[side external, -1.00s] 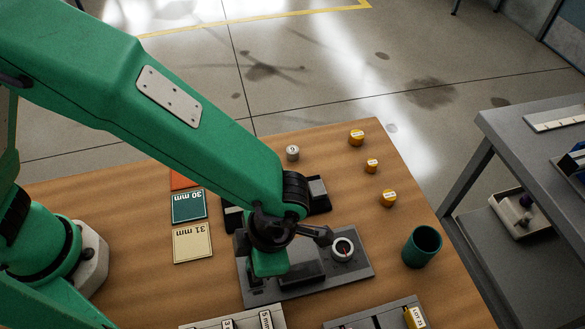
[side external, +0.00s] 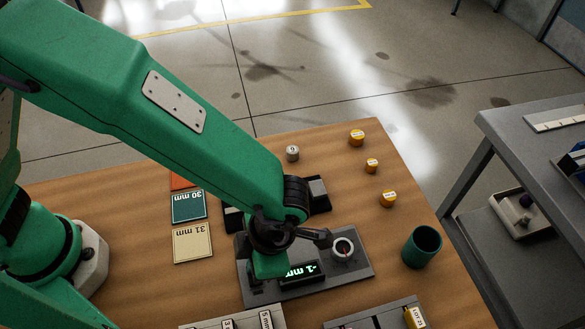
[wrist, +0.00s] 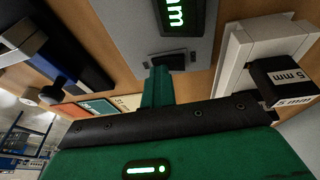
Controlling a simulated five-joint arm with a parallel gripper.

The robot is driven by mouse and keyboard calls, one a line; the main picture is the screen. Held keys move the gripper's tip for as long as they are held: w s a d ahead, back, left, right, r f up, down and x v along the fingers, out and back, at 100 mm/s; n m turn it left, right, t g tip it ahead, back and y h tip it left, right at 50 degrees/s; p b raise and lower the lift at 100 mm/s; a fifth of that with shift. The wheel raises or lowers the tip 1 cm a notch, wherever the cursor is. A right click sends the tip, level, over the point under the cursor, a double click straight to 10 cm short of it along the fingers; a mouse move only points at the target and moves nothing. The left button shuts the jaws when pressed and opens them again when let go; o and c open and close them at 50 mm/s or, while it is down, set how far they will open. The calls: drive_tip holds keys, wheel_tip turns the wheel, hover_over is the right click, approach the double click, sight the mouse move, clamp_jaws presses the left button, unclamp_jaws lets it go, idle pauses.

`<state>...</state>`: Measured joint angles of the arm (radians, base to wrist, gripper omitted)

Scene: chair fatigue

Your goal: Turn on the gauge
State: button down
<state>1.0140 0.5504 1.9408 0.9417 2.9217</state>
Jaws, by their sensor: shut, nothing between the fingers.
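The gauge is a grey plate (side external: 352,268) on the wooden table, with a white dial (side external: 343,249) and a small display (side external: 301,270). The display is lit green and reads about -1 mm; part of its lit screen shows at the top of the wrist view (wrist: 173,12). My gripper (side external: 266,276) points down over the left part of the plate. In the wrist view its shut green fingers (wrist: 157,75) reach to a dark switch-like part (wrist: 168,59) below the display. I cannot tell whether they touch it. Nothing is held.
Cards marked 30 mm (side external: 189,207) and 31 mm (side external: 193,243) lie left of the gauge. Yellow-capped pieces (side external: 388,198) and a green cup (side external: 422,246) stand to the right. Block racks (side external: 375,316) line the front. A block marked 5 mm (wrist: 285,78) is close right in the wrist view.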

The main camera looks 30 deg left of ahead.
drive_tip(key=shift+s+d+r, duration=0.2)
drive_tip(key=shift+s+d, duration=0.25)
idle(0.4)
drive_tip(key=shift+w+r, duration=0.1)
drive_tip(key=shift+r, duration=0.8)
drive_tip(key=w+r, duration=0.3)
drive_tip(key=r, duration=0.8)
drive_tip(key=shift+w+d+r, duration=0.15)
drive_tip(key=shift+w+r, duration=0.1)
drive_tip(key=shift+r, duration=0.05)
